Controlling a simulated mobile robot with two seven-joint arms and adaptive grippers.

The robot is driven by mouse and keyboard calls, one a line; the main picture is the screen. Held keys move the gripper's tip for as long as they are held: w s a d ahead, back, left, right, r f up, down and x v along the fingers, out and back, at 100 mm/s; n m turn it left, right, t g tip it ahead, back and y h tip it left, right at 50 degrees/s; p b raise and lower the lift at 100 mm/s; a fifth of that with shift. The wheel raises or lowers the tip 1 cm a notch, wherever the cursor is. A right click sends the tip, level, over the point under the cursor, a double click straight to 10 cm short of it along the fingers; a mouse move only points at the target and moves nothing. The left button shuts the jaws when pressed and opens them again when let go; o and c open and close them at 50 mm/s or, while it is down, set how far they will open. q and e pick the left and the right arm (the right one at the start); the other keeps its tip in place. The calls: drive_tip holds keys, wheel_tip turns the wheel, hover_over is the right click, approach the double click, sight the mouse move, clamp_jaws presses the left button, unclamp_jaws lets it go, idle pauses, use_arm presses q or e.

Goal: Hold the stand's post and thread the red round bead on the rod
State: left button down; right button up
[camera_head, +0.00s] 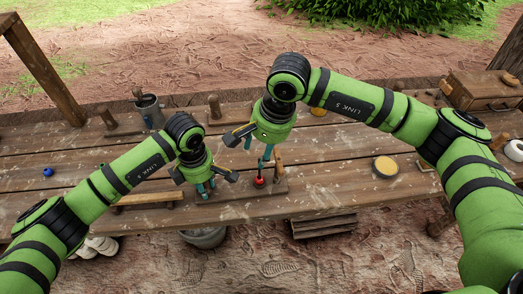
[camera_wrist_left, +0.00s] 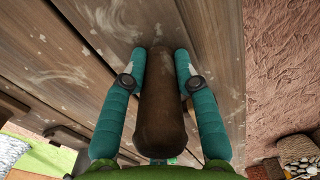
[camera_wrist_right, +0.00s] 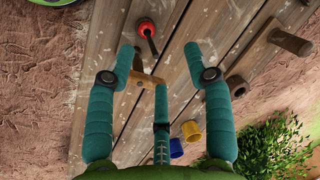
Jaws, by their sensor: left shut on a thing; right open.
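The red round bead (camera_head: 259,182) is low at the front of the bench, just below my right gripper (camera_head: 265,160). It also shows at the top of the right wrist view (camera_wrist_right: 145,27), beyond the fingertips, with a short dark rod-like piece against it. I cannot tell whether that piece passes through the bead. My right gripper is open, and nothing sits between its fingers. My left gripper (camera_head: 203,190) is shut on a thick brown wooden post (camera_wrist_left: 160,105), with a teal finger along each side. The stand's base is mostly hidden by the gripper.
A blue bead (camera_head: 47,172) lies at the far left of the bench. A round yellow-topped dish (camera_head: 385,166) sits to the right, and a wooden chest (camera_head: 484,91) at the back right.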

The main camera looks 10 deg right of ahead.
drive_tip(key=shift+a+v, duration=0.15)
drive_tip(key=shift+v, duration=0.6)
drive_tip(key=shift+a+v, duration=0.15)
drive_tip(key=shift+v, duration=0.6)
drive_tip(key=shift+w+r, duration=0.1)
drive_tip(key=shift+w, duration=0.05)
use_arm(q)
drive_tip(key=c, duration=0.9)
unclamp_jaws()
wheel_tip(320, 180, up, 12)
